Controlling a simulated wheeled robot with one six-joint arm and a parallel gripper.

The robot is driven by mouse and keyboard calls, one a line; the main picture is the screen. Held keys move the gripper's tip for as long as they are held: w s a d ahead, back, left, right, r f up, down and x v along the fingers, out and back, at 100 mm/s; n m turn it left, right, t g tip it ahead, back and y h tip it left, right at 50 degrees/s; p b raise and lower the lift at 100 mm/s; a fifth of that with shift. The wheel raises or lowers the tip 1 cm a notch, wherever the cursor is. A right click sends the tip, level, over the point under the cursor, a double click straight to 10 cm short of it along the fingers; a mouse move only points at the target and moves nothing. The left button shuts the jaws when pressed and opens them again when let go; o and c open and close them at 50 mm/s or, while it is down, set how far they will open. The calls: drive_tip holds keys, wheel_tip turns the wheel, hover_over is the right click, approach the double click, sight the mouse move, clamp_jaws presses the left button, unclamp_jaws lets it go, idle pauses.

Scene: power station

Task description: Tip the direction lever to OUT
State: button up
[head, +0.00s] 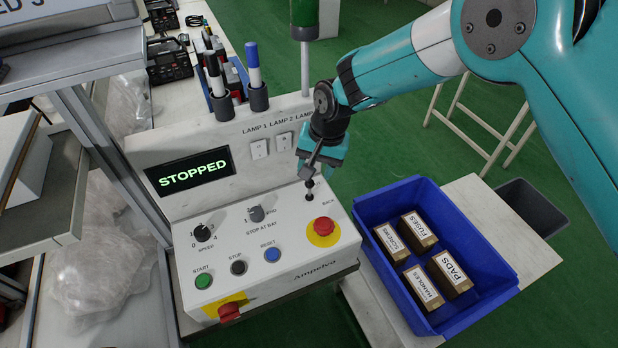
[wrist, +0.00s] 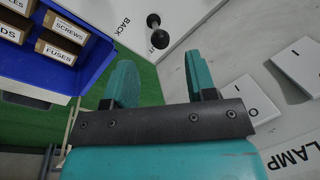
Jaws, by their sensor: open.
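The direction lever (head: 309,190) is a short black stick on the white control panel (head: 285,235), with the word BACK printed below it. In the wrist view the lever (wrist: 156,31) shows as a black ball knob on a stem with a round base, beside the word BACK. The OUT marking is not readable in either view; my gripper covers part of that area in the head view. My teal gripper (head: 313,172) is just above the lever in the head view. In the wrist view my gripper (wrist: 160,75) is open and empty, with the lever beyond the fingertips.
A red emergency button (head: 323,226) sits close below the lever. Lamp switches (head: 271,146) stand on the upright panel behind, and the display (head: 188,171) reads STOPPED. A blue bin (head: 373,208) with labelled boxes stands right of the panel.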

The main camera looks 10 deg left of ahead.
sight(311, 181)
drive_tip(key=f+p, duration=0.1)
drive_tip(key=f, duration=0.2)
drive_tip(key=a+f, duration=0.1)
drive_tip(key=f, duration=0.3)
drive_tip(key=shift+a+p, duration=0.2)
drive_tip(key=shift+p, duration=0.15)
